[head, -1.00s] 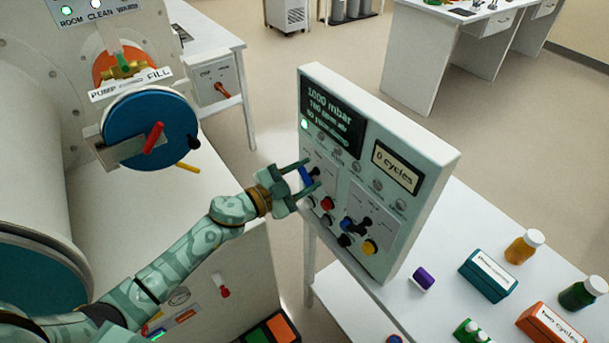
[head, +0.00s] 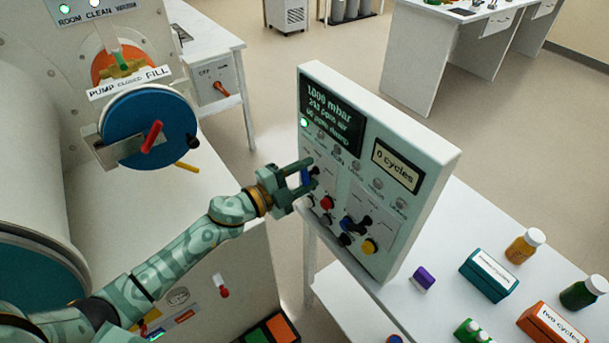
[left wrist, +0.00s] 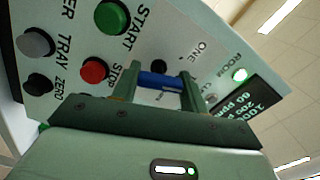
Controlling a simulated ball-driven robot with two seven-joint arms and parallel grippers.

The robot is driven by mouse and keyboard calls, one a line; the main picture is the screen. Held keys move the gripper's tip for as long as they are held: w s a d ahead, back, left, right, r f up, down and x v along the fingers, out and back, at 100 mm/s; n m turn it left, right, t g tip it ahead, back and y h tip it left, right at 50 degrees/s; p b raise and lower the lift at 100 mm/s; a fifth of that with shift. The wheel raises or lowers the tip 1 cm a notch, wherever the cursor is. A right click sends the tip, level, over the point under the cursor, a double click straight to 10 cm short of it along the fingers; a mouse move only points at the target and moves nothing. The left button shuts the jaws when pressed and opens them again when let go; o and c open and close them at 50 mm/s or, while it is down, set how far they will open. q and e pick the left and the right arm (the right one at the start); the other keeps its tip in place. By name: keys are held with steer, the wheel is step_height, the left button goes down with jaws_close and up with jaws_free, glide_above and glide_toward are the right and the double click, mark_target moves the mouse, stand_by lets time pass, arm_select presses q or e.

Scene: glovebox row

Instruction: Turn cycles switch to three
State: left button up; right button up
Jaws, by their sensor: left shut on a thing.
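The upright white control panel (head: 430,155) stands on the bench in the middle of the head view. Its small display (head: 396,166) reads 0 cycles. The blue switch handle (head: 305,178) is at the panel's left side, partly covered by my fingers. My left gripper (head: 312,174) is shut on this blue handle. In the left wrist view the blue handle (left wrist: 160,81) lies across between the two fingertips, and the label ONE is printed close by. Any other position labels are hidden or too small to read. My right gripper is not in view.
Beside the handle are a red STOP button (left wrist: 94,70) and a green START button (left wrist: 113,16). Bottles and boxes stand on the bench at right.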

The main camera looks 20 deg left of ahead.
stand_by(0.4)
arm_select(q)
steer(key=o, duration=1)
steer(key=b+v, duration=0.1)
steer(key=v, duration=1.5)
steer(key=shift+s+a, duration=0.15)
